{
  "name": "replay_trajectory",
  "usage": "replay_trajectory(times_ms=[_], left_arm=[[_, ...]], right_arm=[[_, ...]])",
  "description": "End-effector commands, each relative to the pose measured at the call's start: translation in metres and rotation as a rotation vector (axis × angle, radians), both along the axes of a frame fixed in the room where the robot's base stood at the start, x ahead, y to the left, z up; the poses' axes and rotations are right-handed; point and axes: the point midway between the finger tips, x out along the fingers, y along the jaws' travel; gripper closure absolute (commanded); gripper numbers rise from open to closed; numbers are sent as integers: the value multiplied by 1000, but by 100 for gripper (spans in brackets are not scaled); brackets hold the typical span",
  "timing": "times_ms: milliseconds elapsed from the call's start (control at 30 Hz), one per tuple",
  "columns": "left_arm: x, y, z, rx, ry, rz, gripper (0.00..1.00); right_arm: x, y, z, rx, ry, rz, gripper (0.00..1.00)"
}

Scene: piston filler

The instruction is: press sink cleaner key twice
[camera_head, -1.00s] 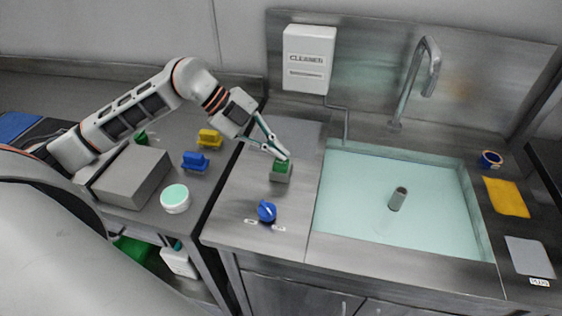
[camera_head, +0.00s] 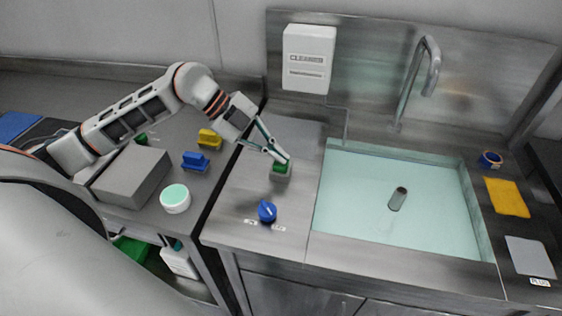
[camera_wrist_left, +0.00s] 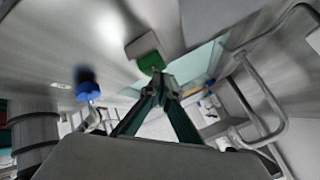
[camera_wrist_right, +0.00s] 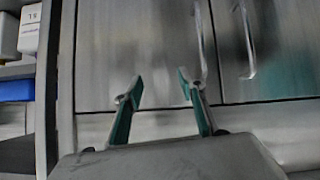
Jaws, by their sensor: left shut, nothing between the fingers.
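The green key on its small grey box (camera_head: 281,175) stands on the steel counter left of the sink. It also shows in the left wrist view as a green key (camera_wrist_left: 151,62) just beyond the fingertips. My left gripper (camera_head: 284,160) is shut and empty, its tips at the top of the green key; I cannot tell whether they touch it. The white cleaner dispenser (camera_head: 309,58) hangs on the back panel, with a pipe running down toward the sink. My right gripper (camera_wrist_right: 160,90) is open and empty in front of steel cabinet doors, and does not show in the head view.
A blue knob (camera_head: 267,211) sits on the counter in front of the green key. The sink (camera_head: 350,190) holds pale liquid and a standing tube (camera_head: 398,198). A faucet (camera_head: 414,80) rises behind. A yellow cloth (camera_head: 507,197) lies to the right.

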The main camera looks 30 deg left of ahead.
Motion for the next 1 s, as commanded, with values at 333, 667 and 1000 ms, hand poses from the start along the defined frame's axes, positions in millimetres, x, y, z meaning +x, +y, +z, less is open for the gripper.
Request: replay_trajectory(times_ms=[333, 667, 1000], left_arm=[[0, 0, -4, 0, 1, 0, 100], [0, 0, -8, 0, 1, 0, 100], [0, 0, -12, 1, 2, 0, 100]], right_arm=[[-1, 0, -3, -1, 4, 0, 60], [-2, 0, -5, -1, 6, 0, 60], [-2, 0, -7, 0, 7, 0, 60]])
